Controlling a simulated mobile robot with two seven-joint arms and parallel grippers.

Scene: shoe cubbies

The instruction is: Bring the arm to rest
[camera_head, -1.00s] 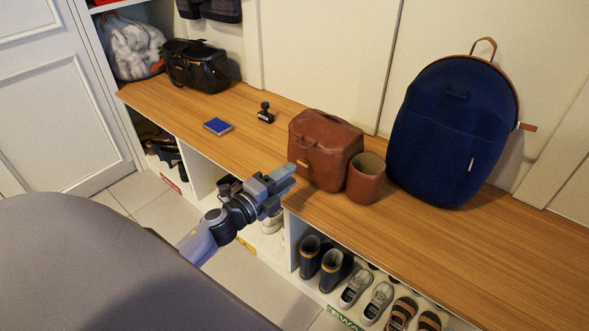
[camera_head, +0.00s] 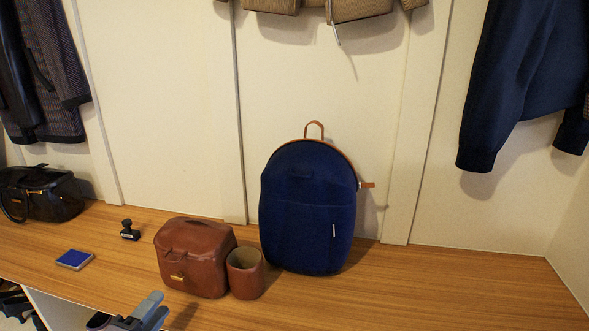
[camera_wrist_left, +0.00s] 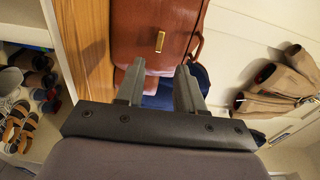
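My left gripper (camera_head: 152,309) shows at the bottom edge of the head view, in front of the brown leather bag (camera_head: 196,258) on the wooden bench. Most of its arm is cut off below the picture. In the left wrist view its two fingers (camera_wrist_left: 157,78) stand apart with nothing held between them. The brown bag (camera_wrist_left: 157,30) with its brass clasp fills the top middle there, beyond the fingertips. My right gripper shows in neither view.
On the bench top (camera_head: 420,292) stand a brown cup (camera_head: 245,274), a navy backpack (camera_head: 308,210), a stamp (camera_head: 130,231), a blue ink pad (camera_head: 75,260) and a black handbag (camera_head: 42,194). Shoes (camera_wrist_left: 18,120) fill cubbies below. The bench's right part is clear.

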